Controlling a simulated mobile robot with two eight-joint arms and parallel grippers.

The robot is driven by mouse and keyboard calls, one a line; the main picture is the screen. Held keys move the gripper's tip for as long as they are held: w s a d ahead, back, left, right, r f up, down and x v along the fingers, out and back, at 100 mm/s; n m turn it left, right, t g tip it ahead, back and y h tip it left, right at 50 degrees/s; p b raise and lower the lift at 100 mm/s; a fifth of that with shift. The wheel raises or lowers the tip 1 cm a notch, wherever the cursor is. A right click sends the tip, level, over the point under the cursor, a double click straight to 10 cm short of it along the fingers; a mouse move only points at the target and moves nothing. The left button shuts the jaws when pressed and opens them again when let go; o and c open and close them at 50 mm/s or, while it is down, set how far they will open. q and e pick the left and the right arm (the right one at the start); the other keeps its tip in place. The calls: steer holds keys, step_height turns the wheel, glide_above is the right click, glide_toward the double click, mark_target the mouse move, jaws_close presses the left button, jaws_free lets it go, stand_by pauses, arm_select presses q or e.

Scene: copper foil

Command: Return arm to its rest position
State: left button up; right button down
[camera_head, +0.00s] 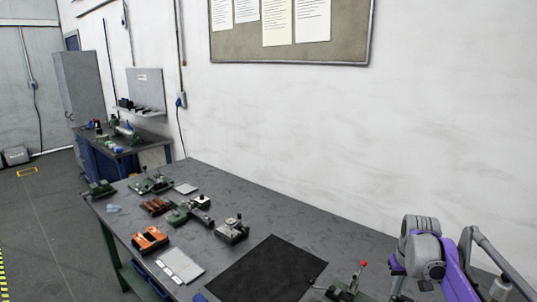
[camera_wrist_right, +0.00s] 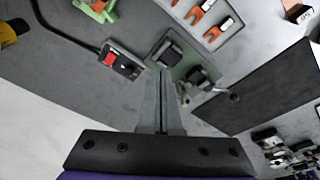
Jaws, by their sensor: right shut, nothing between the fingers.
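My right arm (camera_head: 452,275), purple and grey, comes in at the lower right of the head view, above the right part of the workbench. In the right wrist view my right gripper (camera_wrist_right: 162,74) is shut, its two grey fingers together with nothing between them. Its tips overlap a green-based fixture with dark blocks (camera_wrist_right: 172,50) in the picture; I cannot tell how far above it they are. My left arm and gripper do not show.
The grey workbench (camera_head: 330,235) holds a black mat (camera_head: 268,270), a red-knobbed device (camera_head: 345,291), an orange part (camera_head: 150,239) and several small fixtures. The wrist view shows a red-switch box (camera_wrist_right: 121,64) and a tray with orange forks (camera_wrist_right: 222,36). A wall stands behind.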

steer(key=s+a+t, duration=0.2)
steer(key=s+a, duration=1)
steer(key=s, duration=0.2)
steer(key=s+a+f+t, duration=0.1)
steer(key=s+a+f, duration=0.2)
steer(key=s, duration=0.3)
steer(key=s+a+f+n+t, duration=0.1)
steer(key=s+a+f, duration=0.2)
steer(key=s, duration=0.3)
steer(key=shift+f+y, duration=0.3)
steer(key=shift+f, duration=0.35)
steer(key=shift+d, duration=0.1)
